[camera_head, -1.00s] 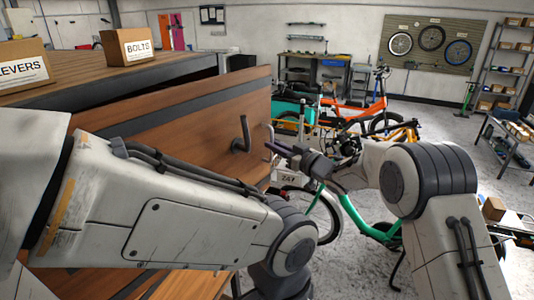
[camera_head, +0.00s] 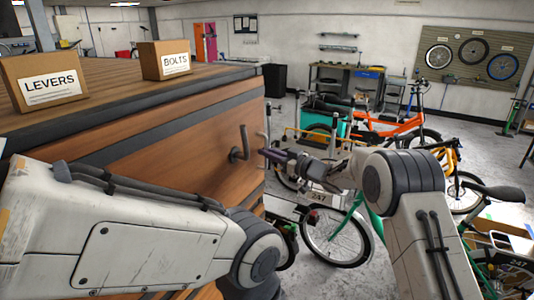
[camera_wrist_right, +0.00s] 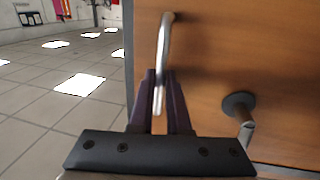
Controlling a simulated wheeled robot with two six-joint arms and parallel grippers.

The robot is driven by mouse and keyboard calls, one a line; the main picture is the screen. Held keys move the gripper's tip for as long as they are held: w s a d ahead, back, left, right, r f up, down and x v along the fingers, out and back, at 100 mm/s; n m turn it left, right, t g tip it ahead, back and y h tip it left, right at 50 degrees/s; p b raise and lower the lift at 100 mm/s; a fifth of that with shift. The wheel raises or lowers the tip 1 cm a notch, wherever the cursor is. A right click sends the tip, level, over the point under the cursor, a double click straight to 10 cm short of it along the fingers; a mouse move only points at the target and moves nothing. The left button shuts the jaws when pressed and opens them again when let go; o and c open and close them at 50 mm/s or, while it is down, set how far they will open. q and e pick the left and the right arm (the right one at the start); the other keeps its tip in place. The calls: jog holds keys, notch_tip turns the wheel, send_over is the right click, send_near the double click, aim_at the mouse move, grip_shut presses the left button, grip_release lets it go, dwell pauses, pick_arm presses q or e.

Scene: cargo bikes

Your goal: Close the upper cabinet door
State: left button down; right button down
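The wooden upper cabinet door (camera_head: 190,160) is on the front of the cabinet at the left of the head view. It looks flush or nearly flush with the cabinet top. A metal bar handle (camera_wrist_right: 162,60) stands on the wooden panel in the right wrist view. My right gripper (camera_head: 268,155) is at the door's right side. In the wrist view its dark fingers (camera_wrist_right: 162,98) are close around the bar, apparently shut on it. A dark bent handle (camera_head: 240,145) is beside it. My left arm crosses the lower left, hiding the lower front; its gripper is out of frame.
Boxes marked LEVERS (camera_head: 45,80) and BOLTS (camera_head: 165,60) stand on the cabinet top (camera_head: 115,85). Grey floor shows at the lower right.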

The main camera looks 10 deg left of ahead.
jog(key=shift+s+a+r, duration=0.1)
jog(key=shift+a, duration=0.2)
jog(key=c, duration=1.1)
grip_release()
jog(key=shift+o, duration=1.1)
jog(key=shift+a, duration=0.1)
jog(key=shift+d, duration=0.2)
jog(key=b+v, duration=0.4)
jog(key=v, duration=0.6)
jog(key=shift+d+b, duration=0.25)
jog(key=shift+b, duration=0.05)
